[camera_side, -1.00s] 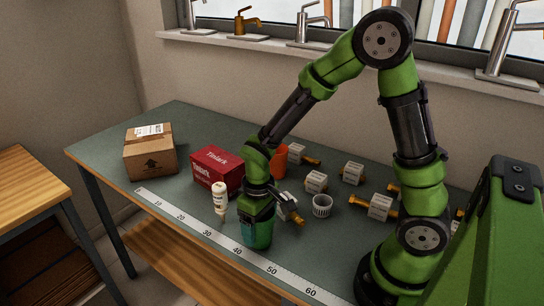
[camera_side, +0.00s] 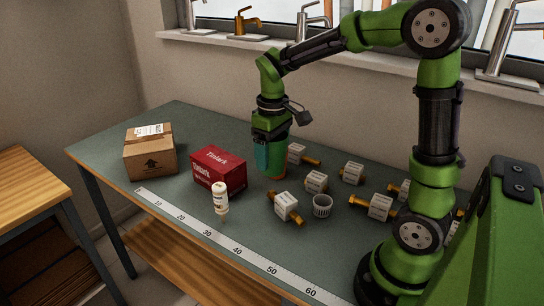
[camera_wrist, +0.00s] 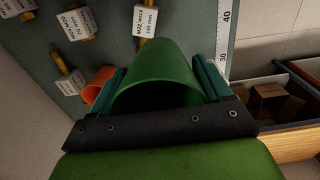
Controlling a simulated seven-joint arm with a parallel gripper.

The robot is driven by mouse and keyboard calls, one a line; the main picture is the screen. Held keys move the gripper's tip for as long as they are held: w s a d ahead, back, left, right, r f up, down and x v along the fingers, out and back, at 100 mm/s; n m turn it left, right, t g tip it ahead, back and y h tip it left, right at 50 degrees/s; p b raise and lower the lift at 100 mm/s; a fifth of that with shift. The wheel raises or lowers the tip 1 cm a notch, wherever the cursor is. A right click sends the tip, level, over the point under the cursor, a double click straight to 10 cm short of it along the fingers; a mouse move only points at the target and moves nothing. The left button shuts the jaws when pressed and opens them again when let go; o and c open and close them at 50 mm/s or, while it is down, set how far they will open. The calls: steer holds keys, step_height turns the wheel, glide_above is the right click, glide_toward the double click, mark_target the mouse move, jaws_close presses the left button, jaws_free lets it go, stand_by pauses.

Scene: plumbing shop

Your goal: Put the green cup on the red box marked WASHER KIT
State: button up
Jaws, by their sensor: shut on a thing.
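My gripper (camera_side: 268,155) is shut on the green cup (camera_wrist: 155,62), whose wide side fills the middle of the wrist view between the two teal fingers. In the side view the cup is mostly hidden by the fingers, and it is held above the back part of the bench. The red box (camera_side: 218,171) stands on the bench to the left of my gripper, apart from it. Its side reads "Tinlark"; I cannot read WASHER KIT on it. The box top is bare.
An orange cup (camera_wrist: 99,84) stands close by the held cup, partly hidden.

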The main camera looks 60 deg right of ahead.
steer(key=w, duration=0.5)
steer(key=w+d+f, duration=0.1)
steer(key=w, duration=0.4)
steer(key=w+d, duration=0.1)
steer(key=w, duration=0.4)
steer(key=shift+d+f, duration=0.15)
steer(key=shift+f, duration=0.15)
steer(key=shift+w+f, duration=0.1)
steer(key=shift+f, duration=1.6)
steer(key=shift+f, duration=0.2)
steer(key=o, duration=1)
steer(key=shift+r, duration=0.1)
